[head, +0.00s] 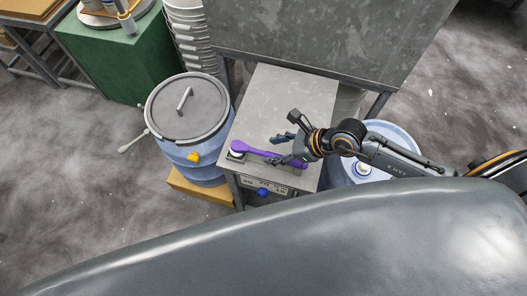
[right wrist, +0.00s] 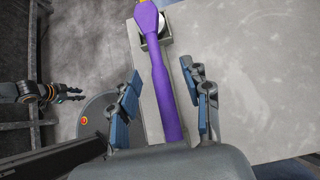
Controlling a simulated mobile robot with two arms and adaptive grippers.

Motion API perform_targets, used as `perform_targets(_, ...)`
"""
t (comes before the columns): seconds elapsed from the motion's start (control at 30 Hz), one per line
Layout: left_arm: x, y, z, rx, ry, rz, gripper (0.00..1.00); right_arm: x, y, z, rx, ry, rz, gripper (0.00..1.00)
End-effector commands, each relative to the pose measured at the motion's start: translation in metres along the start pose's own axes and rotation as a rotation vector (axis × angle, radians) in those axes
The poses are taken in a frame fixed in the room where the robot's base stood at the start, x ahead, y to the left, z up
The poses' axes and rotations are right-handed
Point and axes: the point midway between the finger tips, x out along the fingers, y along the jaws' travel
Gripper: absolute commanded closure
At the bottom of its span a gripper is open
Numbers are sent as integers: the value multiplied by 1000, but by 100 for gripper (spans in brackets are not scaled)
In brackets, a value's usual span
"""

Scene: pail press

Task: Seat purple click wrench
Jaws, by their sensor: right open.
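The purple click wrench (head: 258,152) lies near the front edge of a grey bench (head: 285,95). Its head end is at the left, at a small dark-and-white holder (head: 236,150); whether it is fully seated there I cannot tell. My right gripper (head: 287,147) is open at the handle's right part. In the right wrist view the wrench (right wrist: 158,75) runs between the two spread blue-padded fingers (right wrist: 163,95), with gaps on both sides. The holder (right wrist: 154,44) shows partly under the head.
A blue drum with a grey lid (head: 187,105) and yellow tap (head: 193,157) stands left of the bench. A blue pail (head: 395,133) stands at the right, partly behind my arm. A blue knob (head: 262,192) sits on the bench front. The bench's back part is clear.

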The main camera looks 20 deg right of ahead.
Motion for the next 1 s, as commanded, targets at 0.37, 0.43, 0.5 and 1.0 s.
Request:
perform_targets(0.37,-8,-2,-17,0,26,-2,75,41,4,-7,2,1,1,52)
perform_targets(0.43,-8,-2,-17,0,26,-2,75,50,3,-7,2,0,0,52)
perform_targets(0.5,-8,-2,-17,0,25,-2,75,55,4,-8,1,1,1,52)
perform_targets(1.0,-8,-2,-10,0,15,-2,75,58,4,-8,0,2,1,100)
